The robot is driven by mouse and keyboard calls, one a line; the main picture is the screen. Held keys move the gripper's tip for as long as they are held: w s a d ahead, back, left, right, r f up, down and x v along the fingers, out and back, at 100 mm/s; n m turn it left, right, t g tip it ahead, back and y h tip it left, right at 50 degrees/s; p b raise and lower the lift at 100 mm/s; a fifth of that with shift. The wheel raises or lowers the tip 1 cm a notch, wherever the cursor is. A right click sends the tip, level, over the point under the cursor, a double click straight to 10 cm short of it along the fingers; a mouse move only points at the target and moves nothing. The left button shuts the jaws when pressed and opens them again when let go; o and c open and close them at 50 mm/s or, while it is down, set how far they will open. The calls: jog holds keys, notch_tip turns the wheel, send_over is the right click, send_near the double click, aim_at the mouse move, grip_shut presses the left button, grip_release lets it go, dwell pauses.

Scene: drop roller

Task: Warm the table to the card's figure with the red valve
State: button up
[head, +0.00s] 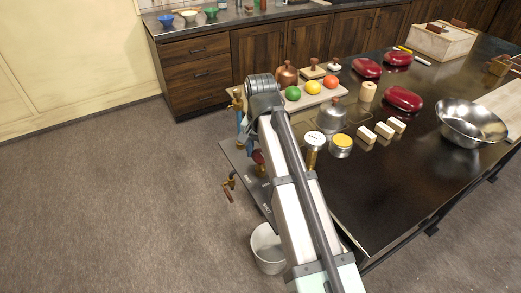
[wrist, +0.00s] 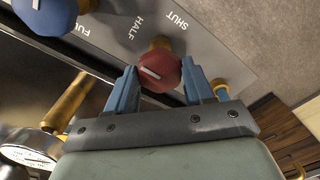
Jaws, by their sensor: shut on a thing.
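The red valve (wrist: 160,72) has a faceted knob with a pale line on top. It sits on a grey panel (wrist: 215,35) lettered SHUT, HALF and FULL; I cannot tell which word the line marks. My gripper (wrist: 158,84) is shut on the red valve, one blue finger on each side. In the head view the red valve (head: 258,157) shows at the table's left edge, partly behind my arm. A round dial gauge on a brass stem (head: 315,138) stands on the dark table (head: 350,205); its reading is too small to tell. I cannot make out the card.
A blue valve (wrist: 48,14) is beside the red one. A yellow-topped tin (head: 342,145), wooden blocks (head: 383,131) and a steel bowl (head: 470,125) stand on the table.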

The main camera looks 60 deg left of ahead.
aim_at(261, 153)
jog(key=o, duration=1)
jog(key=shift+r, duration=0.1)
notch_tip(261, 153, up, 14)
jog(key=shift+f, duration=0.15)
dwell(0.4)
